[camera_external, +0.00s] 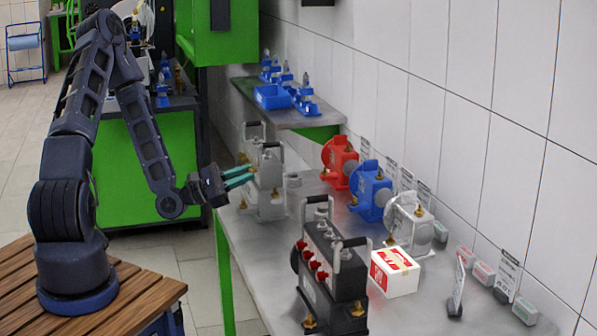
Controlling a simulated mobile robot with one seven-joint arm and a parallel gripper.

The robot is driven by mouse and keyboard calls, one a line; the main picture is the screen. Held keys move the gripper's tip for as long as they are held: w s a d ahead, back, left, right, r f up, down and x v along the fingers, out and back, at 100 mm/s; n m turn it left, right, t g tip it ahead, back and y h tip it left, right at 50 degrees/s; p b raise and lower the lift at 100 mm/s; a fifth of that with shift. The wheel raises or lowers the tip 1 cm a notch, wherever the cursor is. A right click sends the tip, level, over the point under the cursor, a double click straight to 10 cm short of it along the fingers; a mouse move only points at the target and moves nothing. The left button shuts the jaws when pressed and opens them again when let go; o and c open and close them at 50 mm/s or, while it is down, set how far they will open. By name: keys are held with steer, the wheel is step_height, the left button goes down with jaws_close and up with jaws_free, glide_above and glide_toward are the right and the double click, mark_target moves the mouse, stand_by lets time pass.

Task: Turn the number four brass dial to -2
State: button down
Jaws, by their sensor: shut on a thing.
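My gripper (246,174), with teal fingers, reaches from the left to the side of a grey metal unit (268,191) with handles on top. Its fingertips are shut on a small part at the side of this unit, which looks like a brass dial but is mostly hidden behind the fingers. I cannot read any number or scale on it at this size. Small brass fittings show on the unit near the fingers.
A black unit (327,262) with red knobs stands at the bench front. Red (339,160), blue (369,193) and silver (405,222) pumps line the wall, near a red-white box (394,272). Bare bench (400,318) shows in front.

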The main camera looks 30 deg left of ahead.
steer(key=shift+f+n+t+y, duration=0.1)
steer(key=shift+n+t+y, duration=0.55)
steer(key=shift+n, duration=1.15)
steer(key=shift+n+t, duration=0.25)
steer(key=shift+n, duration=0.05)
